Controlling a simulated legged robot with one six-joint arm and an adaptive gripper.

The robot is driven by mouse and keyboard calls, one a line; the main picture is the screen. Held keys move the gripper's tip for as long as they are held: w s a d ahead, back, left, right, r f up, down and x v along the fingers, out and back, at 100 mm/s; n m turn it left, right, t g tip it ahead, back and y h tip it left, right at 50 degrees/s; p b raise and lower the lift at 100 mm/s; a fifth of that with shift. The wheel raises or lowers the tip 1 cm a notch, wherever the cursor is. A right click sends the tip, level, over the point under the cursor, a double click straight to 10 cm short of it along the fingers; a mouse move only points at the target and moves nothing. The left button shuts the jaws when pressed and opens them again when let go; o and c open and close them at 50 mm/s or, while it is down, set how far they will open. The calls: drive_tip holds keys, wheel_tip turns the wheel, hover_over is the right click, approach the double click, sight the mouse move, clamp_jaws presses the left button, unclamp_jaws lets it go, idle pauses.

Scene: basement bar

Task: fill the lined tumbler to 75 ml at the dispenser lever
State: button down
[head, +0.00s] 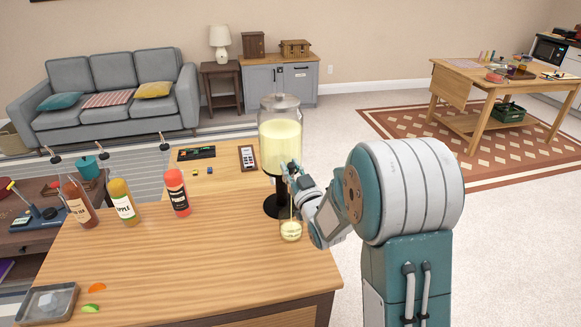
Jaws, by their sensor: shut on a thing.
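The dispenser (280,140) is a clear jar of pale yellow liquid on a black stand at the right end of the wooden counter (200,258). The tumbler (291,231) is a small clear glass standing on the counter below the dispenser's front. It holds pale yellow liquid, but its lines and exact level are too small to read. My gripper (288,171) is at the jar's lower front, above the tumbler, and is shut on what seems to be the lever. The fingers hide the lever. A thin pale streak shows between gripper and tumbler.
A brown bottle (78,203), an apple bottle (123,202) and a red bottle (177,192) stand at the counter's back left. A tray (30,318) with ice, an orange slice (97,287) and a lime slice (91,308) lie front left. The counter's middle is clear.

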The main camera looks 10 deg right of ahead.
drive_tip(key=shift+c, duration=2.4)
unclamp_jaws()
drive_tip(key=v, duration=1.2)
drive_tip(key=shift+w+a, duration=0.1)
drive_tip(key=shift+a, duration=0.05)
